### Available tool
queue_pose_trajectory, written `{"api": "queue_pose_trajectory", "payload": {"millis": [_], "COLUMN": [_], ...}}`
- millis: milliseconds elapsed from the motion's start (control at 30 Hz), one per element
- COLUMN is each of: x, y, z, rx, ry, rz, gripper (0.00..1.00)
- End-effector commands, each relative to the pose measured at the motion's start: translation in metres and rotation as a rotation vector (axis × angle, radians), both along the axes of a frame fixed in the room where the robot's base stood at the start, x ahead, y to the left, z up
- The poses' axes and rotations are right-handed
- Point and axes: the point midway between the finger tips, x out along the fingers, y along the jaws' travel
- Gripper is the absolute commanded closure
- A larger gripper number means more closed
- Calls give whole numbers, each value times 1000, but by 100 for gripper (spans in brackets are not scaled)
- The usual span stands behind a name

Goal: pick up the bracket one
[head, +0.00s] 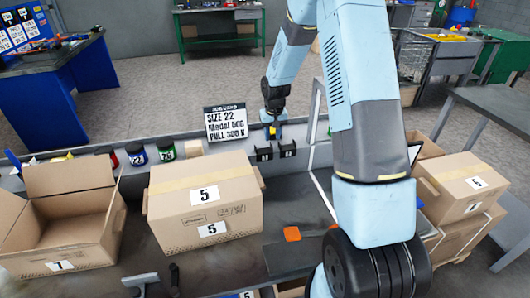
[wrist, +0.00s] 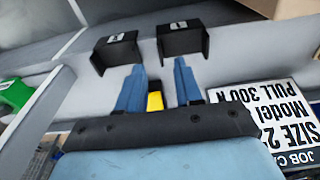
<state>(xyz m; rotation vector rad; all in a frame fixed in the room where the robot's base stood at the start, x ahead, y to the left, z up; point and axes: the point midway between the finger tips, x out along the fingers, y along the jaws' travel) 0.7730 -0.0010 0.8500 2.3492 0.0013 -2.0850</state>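Two black brackets stand side by side on the grey bench ledge: the left one (head: 263,154) and the right one (head: 287,149) in the head view. The wrist view shows them ahead of my fingertips, one at left (wrist: 115,51) and one at right (wrist: 182,39). Each bears a small white label that I cannot read. No tool is visible in either bracket. My gripper (wrist: 158,75) is open, its blue fingers apart, pointing toward the brackets. In the head view my gripper (head: 275,131) is above and behind them. A small yellow piece (wrist: 154,101) shows between the fingers; I cannot tell what it belongs to.
A job card (head: 226,122) reading size 22, Model 500, pull 300 N stands left of the brackets. Several small jars (head: 137,154) line the ledge. A box marked 5 (head: 203,198) and an open box (head: 65,225) stand on the bench. A green object (wrist: 14,93) is at left in the wrist view.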

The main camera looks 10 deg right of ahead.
Motion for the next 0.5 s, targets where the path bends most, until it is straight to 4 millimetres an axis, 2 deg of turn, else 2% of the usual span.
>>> {"api": "queue_pose_trajectory", "payload": {"millis": [167,500], "x": [1,6], "y": [0,0], "z": [-7,-47], "rx": [0,-1], "ry": [-1,1], "rz": [0,0], "gripper": [65,65]}}
